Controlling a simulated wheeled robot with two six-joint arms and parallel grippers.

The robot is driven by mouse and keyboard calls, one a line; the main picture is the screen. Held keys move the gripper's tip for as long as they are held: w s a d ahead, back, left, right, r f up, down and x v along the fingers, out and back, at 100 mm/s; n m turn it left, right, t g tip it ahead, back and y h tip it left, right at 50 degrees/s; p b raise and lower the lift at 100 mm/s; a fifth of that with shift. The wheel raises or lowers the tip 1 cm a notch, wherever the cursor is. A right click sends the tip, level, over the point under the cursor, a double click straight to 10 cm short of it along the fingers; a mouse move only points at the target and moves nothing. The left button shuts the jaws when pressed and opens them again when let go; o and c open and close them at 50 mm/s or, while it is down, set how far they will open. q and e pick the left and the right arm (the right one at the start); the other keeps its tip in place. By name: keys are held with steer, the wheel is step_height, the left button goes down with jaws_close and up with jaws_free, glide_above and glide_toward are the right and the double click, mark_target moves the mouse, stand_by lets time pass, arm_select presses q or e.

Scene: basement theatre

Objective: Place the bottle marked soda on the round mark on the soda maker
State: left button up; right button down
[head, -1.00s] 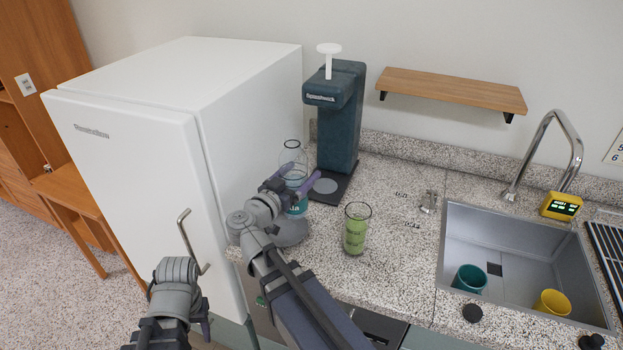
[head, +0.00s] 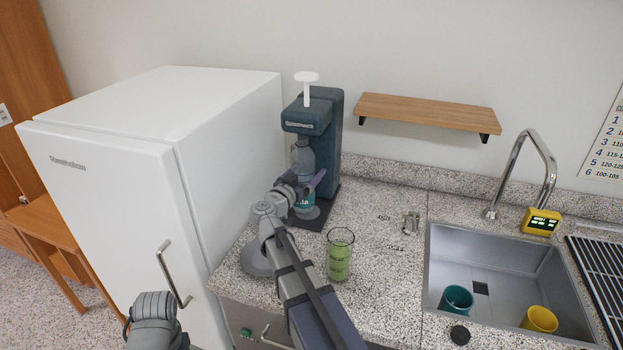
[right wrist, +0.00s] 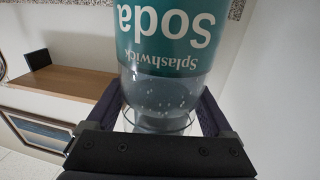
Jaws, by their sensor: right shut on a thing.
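The soda bottle (head: 306,160) is clear with a teal label and stands upright in the dark teal soda maker (head: 331,132), below its overhanging head. My right gripper (head: 312,184) is shut around the bottle. In the right wrist view the bottle's label (right wrist: 168,38) reads "soda" and "Splashwick" upside down, with a finger on each side.
A glass of green drink (head: 339,259) stands on the speckled counter (head: 385,275) just right of my right arm. A white fridge (head: 235,150) rises at the left. The sink (head: 500,258) holds a teal cup (head: 456,299) and a yellow cup (head: 540,319). A wooden shelf (head: 428,111) hangs above.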

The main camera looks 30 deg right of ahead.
steer(key=shift+w+d, duration=0.3)
steer(key=shift+d, duration=0.2)
steer(key=f+b, duration=0.1)
steer(key=d+f+b, duration=0.1)
steer(key=f+b, duration=0.1)
steer(key=shift+w+d+f, duration=0.15)
steer(key=shift+w+f, duration=0.1)
steer(key=shift+w, duration=0.15)
steer(key=shift+f+b, duration=0.15)
steer(key=shift+b, duration=0.25)
jaws_free()
